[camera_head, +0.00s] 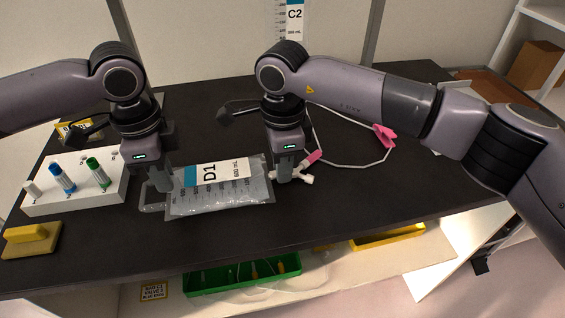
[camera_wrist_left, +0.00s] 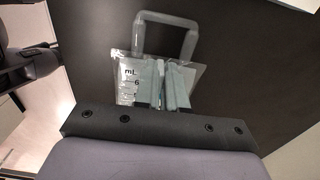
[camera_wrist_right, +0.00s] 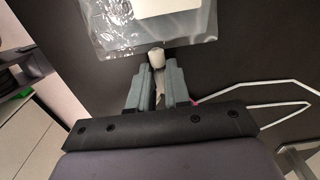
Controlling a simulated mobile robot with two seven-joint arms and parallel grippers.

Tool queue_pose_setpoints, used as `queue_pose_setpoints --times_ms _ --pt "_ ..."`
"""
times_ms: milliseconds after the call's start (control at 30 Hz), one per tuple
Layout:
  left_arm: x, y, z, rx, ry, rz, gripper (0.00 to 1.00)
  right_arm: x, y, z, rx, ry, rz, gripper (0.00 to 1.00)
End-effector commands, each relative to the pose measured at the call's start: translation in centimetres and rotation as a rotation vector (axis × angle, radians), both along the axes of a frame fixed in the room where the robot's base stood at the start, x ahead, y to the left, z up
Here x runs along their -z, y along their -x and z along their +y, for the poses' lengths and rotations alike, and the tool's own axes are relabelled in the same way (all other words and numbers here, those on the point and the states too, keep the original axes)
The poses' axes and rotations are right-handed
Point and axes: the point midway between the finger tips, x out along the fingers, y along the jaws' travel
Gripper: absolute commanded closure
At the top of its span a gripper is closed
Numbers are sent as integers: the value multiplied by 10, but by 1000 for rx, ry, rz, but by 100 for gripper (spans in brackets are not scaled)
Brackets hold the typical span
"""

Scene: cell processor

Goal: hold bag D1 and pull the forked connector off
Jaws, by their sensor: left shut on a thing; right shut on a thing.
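Bag D1 (camera_head: 232,196), a clear bag with a blue and white label, lies on the dark table in the head view. My left gripper (camera_head: 164,188) is shut on its left end, beside the handle loop; the left wrist view shows the fingers (camera_wrist_left: 165,88) on the bag (camera_wrist_left: 126,80) near the loop (camera_wrist_left: 167,20). The forked connector (camera_head: 303,177), white with a pink part and a thin white tube, is at the bag's right end. My right gripper (camera_head: 283,178) is shut on it. In the right wrist view a white tip (camera_wrist_right: 156,58) shows between the fingers, close to the bag's edge (camera_wrist_right: 130,45); whether they are joined is unclear.
A white rack (camera_head: 75,188) with coloured tubes and a yellow block (camera_head: 32,240) stand at the left. The tube loops right to a pink clamp (camera_head: 385,136). Bag C2 (camera_head: 294,20) hangs behind. A green bin (camera_head: 240,277) is below the table's front edge.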

Motion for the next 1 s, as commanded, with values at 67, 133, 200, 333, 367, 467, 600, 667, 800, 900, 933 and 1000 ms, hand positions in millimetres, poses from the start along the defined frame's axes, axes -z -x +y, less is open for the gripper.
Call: queue_pose_setpoints --times_ms 67,133,200,333,367,467,600,667,800,900,933,1000 --pt "0 -1 3 -5 -6 0 100 1 -2 -5 7 9 -1 100" --pt "0 -1 3 -6 -7 0 100 1 -3 -7 8 10 -1 100" --pt "0 -1 3 -6 -8 1 100 1 -3 -9 9 11 -1 100" --pt "0 -1 5 -8 -10 1 100 1 -5 -14 12 15 -2 100" --pt "0 -1 5 -8 -10 1 100 1 -5 -15 12 15 -2 100" --pt "0 -1 6 -10 -11 1 100 1 -6 -18 13 17 -3 100" --pt "0 -1 6 -11 -12 1 100 2 -7 -21 14 19 -2 100" --pt "0 -1 6 -11 -13 1 100 2 -7 -24 14 19 -2 100" --pt "1 -1 6 -12 -14 1 100 2 -9 -34 14 20 -2 100" --pt "1 -1 6 -11 -12 2 100 2 -10 -39 11 17 -2 100" --pt "1 -1 5 -10 -12 2 100 2 -9 -39 10 15 -1 100" --pt "1 -1 4 -7 -11 2 100 2 -9 -38 7 12 -1 100"
